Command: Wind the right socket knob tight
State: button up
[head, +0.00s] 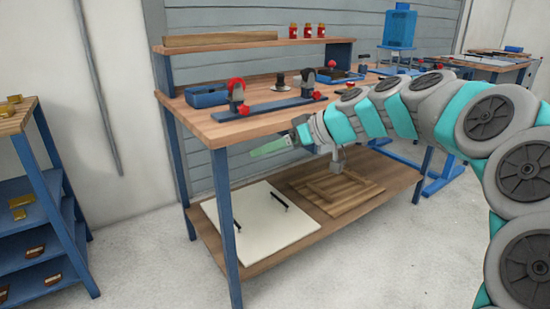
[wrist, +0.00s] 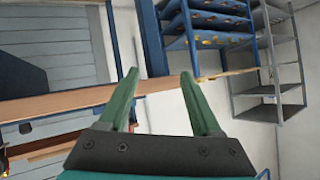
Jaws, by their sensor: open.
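A blue bar fixture (head: 270,107) lies on the wooden bench top. It carries a dark holder with red parts at its left end (head: 237,95) and a similar dark holder at its right end (head: 308,83). A small red knob (head: 317,95) shows at the foot of the right holder; I cannot tell how tight it is. My gripper (head: 252,152) has green fingers and is in front of the bench, pointing left, apart from the fixture. In the wrist view my gripper (wrist: 159,74) is open with nothing between the fingers. The knob cannot be made out in the wrist view.
The bench's front edge (head: 270,131) lies between my gripper and the fixture. A blue tray (head: 207,97) and small dark pieces stand on the top. A white panel (head: 262,222) and wooden panel (head: 335,190) lie on the lower shelf. A blue rack (head: 45,185) stands left.

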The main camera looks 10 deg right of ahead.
jog(key=shift+s+a+f+g+h, duration=0.2)
jog(key=shift+s+f, duration=0.2)
jog(key=shift+s, duration=0.25)
jog(key=shift+s+a+f+g+h, duration=0.1)
jog(key=shift+s+a+f+g, duration=0.1)
jog(key=shift+s+f, duration=0.35)
jog(key=shift+r, duration=0.15)
jog(key=m+t+h+b, duration=0.25)
jog(key=m+t, duration=0.25)
jog(key=t, duration=0.6)
send_near(318, 95)
jog(key=w, duration=0.1)
jog(key=shift+g+y, duration=0.3)
jog(key=shift+y, duration=0.25)
jog(key=x, duration=0.6)
jog(key=shift+w+d+p, duration=0.1)
jog(key=shift+d+p, duration=0.05)
jog(key=shift+p, duration=0.2)
jog(key=shift+w+a, duration=0.4)
jog(key=shift+w, duration=0.25)
grip_shut()
